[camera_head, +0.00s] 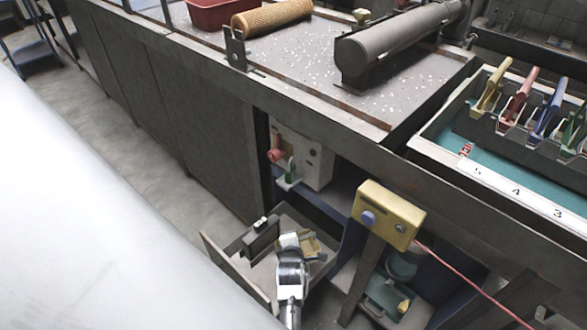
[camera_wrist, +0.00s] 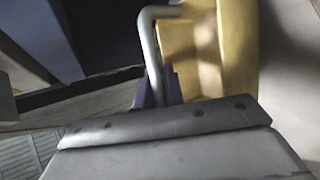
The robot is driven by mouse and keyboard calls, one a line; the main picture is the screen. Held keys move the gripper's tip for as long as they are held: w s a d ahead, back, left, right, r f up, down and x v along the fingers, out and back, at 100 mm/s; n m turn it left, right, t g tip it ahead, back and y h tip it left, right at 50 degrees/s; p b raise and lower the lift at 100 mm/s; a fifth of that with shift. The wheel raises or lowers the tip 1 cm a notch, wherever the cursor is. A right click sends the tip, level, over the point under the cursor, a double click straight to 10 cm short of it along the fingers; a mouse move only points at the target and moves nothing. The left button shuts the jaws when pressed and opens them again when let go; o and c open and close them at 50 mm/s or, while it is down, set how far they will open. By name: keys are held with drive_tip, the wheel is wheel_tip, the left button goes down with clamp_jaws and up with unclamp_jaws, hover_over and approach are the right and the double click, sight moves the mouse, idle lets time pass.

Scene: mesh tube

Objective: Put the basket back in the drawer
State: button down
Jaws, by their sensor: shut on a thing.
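The open drawer (camera_head: 213,252) juts out low from the bench, with grey walls and a dark block inside at its back left. The yellow basket (camera_head: 309,246) is at the drawer's right side, over or inside it; I cannot tell whether it touches the bottom. My gripper (camera_head: 290,252) is shut on the basket, seen from above and behind. In the wrist view the yellow basket (camera_wrist: 232,50) fills the upper right, with a grey bent handle (camera_wrist: 150,45) beside it.
A yellow box (camera_head: 389,214) with a blue knob stands on a post right of the drawer. A white panel (camera_head: 304,158) with a red knob is in the bench opening behind. A lower shelf (camera_head: 385,300) holds small items. The tray (camera_head: 440,130) of colored handles is above right.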

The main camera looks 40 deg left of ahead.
drive_tip(key=shift+f+b, duration=0.4)
drive_tip(key=shift+f, duration=3.2)
drive_tip(key=shift+f, duration=0.15)
drive_tip(key=c, duration=1.5)
unclamp_jaws()
drive_tip(key=shift+r, duration=0.2)
